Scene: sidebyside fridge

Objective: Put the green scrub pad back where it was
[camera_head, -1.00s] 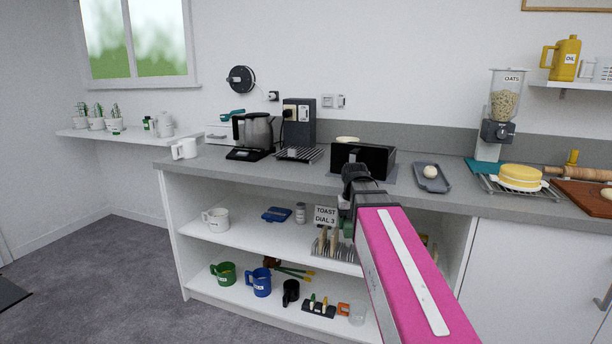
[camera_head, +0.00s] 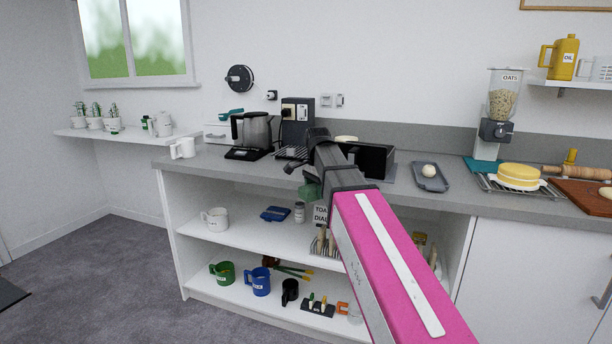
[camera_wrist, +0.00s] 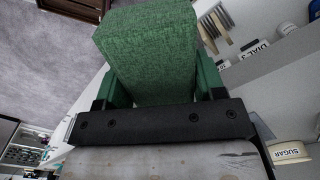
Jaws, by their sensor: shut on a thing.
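The green scrub pad (camera_wrist: 150,48) is a thick, rough-textured green block. It fills the upper middle of the wrist view. My gripper (camera_wrist: 158,88) is shut on it, with a green finger on each side of the pad. In the head view my gripper (camera_head: 309,187) is at the counter's front edge, left of the black toaster. A small dark green patch shows there, and I cannot tell whether it is pad or finger. The place where the pad was before cannot be told from these frames.
The grey counter (camera_head: 455,200) carries a kettle (camera_head: 253,130), a white mug (camera_head: 183,148), a black toaster (camera_head: 372,160) and a tray (camera_head: 428,178). My arm hides part of the shelves.

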